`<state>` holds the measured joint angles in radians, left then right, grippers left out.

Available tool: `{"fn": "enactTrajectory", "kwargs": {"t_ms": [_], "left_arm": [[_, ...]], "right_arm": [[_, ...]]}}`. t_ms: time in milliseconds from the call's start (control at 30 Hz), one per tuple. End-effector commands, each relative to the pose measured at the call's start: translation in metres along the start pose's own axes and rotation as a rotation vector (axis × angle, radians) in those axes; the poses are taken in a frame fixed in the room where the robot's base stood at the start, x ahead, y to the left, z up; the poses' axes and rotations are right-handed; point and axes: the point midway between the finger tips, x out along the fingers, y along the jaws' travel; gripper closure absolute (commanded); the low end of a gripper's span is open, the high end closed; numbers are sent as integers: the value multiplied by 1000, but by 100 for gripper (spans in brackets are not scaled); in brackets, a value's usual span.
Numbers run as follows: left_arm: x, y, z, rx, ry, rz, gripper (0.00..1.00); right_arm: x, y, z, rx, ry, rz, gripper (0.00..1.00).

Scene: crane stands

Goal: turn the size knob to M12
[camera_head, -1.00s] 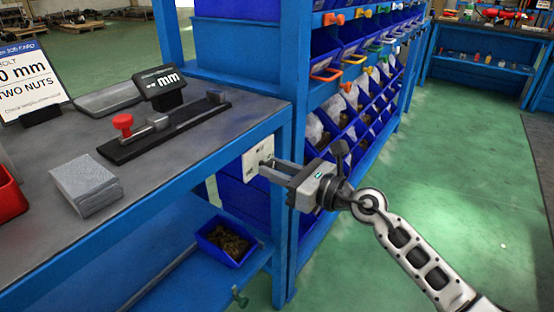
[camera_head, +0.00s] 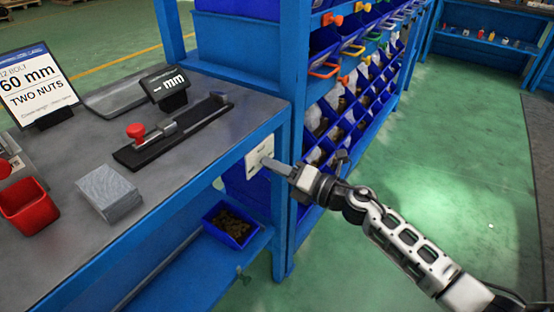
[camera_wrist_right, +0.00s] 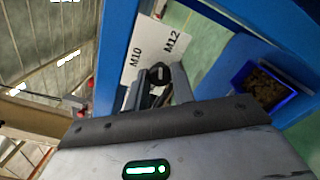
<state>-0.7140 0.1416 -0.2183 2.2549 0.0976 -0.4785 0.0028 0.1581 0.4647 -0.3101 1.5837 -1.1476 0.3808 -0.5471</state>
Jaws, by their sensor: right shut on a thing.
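A white plate with the marks M10 and M12 (camera_wrist_right: 140,52) is fixed on the blue end of the workbench; it also shows in the head view (camera_head: 253,160). The dark size knob (camera_wrist_right: 159,74) sits on this plate in the right wrist view, between my fingers. My right gripper (camera_head: 268,164) reaches the plate from the right and is shut on the knob; it also shows in the right wrist view (camera_wrist_right: 158,86). In the head view the fingers hide the knob. I cannot tell exactly which mark the knob points at. My left gripper is out of view.
On the bench are a measuring slide with a red knob (camera_head: 136,131), a small mm display (camera_head: 165,85), a grey block (camera_head: 109,191), a red bin (camera_head: 27,207) and a sign card (camera_head: 38,87). A blue bin (camera_head: 230,225) sits below. Green floor is free at right.

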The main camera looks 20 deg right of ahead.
Motion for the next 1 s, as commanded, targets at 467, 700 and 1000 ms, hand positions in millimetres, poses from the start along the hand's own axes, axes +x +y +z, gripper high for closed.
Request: {"fn": "enactTrajectory", "kwargs": {"t_ms": [467,700,1000], "left_arm": [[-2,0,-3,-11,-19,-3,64],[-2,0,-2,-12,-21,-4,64],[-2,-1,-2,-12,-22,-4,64]], "right_arm": [[0,0,0,198,0,-1,98],[0,-1,0,213,0,-1,98],[0,-1,0,211,0,-1,64]]}}
